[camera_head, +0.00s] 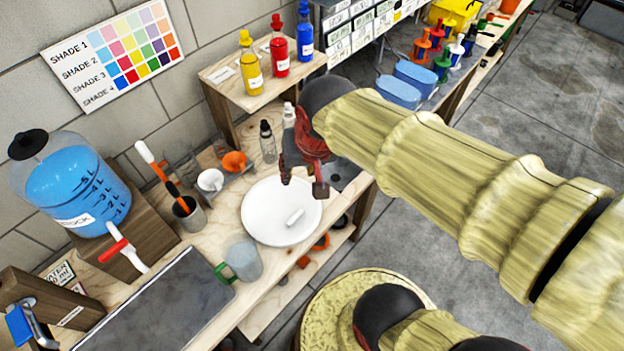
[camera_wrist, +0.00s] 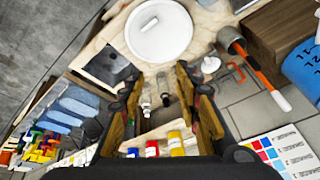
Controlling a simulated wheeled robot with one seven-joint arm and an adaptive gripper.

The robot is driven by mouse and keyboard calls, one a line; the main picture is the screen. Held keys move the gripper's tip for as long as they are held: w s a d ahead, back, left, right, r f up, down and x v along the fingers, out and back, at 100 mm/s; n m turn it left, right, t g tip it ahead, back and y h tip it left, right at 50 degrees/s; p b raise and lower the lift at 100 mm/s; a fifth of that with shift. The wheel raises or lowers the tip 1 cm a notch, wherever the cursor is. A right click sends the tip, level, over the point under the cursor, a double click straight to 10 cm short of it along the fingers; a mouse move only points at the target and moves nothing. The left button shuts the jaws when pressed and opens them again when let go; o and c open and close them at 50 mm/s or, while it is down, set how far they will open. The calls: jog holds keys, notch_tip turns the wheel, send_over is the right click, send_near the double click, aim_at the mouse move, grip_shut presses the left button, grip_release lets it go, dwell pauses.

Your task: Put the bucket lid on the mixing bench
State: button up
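The bucket lid (camera_head: 265,215) is a white round disc with a small bar handle on top. It lies flat on the wooden mixing bench (camera_head: 212,246), close to its front edge. It also shows at the top of the wrist view (camera_wrist: 172,40). My gripper (camera_head: 303,185) is in the air above the bench, just behind and right of the lid in the head view. In the wrist view its two fingers (camera_wrist: 160,72) stand apart with nothing between them, and the lid is beyond the tips. No contact with the lid shows.
A jug (camera_head: 243,259) with a green handle stands left of the lid. A dark panel (camera_head: 150,300) lies further left. Small funnels (camera_head: 234,162) and clear bottles (camera_head: 268,142) stand behind. Coloured bottles (camera_head: 279,48) stand on a raised shelf. A blue-filled tank (camera_head: 75,190) stands at left.

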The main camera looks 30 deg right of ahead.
jog(key=s+r+n+t, duration=0.1)
jog(key=s+r+n, duration=0.2)
jog(key=s, duration=0.3)
jog(key=shift+s+a+r, duration=0.15)
jog(key=shift+a+r, duration=0.1)
jog(key=shift+r, duration=0.2)
notch_tip(320, 180, down, 9)
jog(key=b, duration=0.8)
jog(key=shift+r+b, duration=0.15)
jog(key=shift+b, duration=0.2)
